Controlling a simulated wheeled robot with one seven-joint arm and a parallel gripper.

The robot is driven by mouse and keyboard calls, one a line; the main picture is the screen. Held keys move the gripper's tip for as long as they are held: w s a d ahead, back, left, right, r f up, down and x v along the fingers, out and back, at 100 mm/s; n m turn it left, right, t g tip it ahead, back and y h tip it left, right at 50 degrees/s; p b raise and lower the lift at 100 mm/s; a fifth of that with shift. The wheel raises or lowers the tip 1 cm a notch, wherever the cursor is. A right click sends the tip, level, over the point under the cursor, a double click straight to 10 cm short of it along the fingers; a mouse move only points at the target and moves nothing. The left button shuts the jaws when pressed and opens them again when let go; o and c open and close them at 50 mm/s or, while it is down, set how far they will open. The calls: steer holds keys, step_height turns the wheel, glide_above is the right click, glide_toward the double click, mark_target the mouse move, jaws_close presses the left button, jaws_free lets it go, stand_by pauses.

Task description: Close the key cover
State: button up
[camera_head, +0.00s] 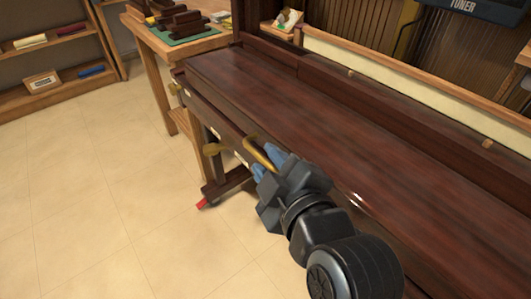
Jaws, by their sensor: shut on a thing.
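The key cover (300,110) is a long, glossy dark-brown panel across the front of the piano. It lies nearly flat, and no row of keys shows. A curved brass handle (256,153) is at the cover's front edge. My gripper (267,166) has blue fingertips and is shut on this handle. The fingers and wrist hide part of the handle and the front edge. A narrow gap along the front edge is too small to judge.
A wooden workbench (200,45) with dark parts on a green mat stands beyond the piano's left end. Shelves (60,75) stand at the back left. The tiled floor (100,190) is clear at left.

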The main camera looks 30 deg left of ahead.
steer(key=v, duration=0.5)
steer(key=shift+w+d, duration=0.1)
stand_by(0.4)
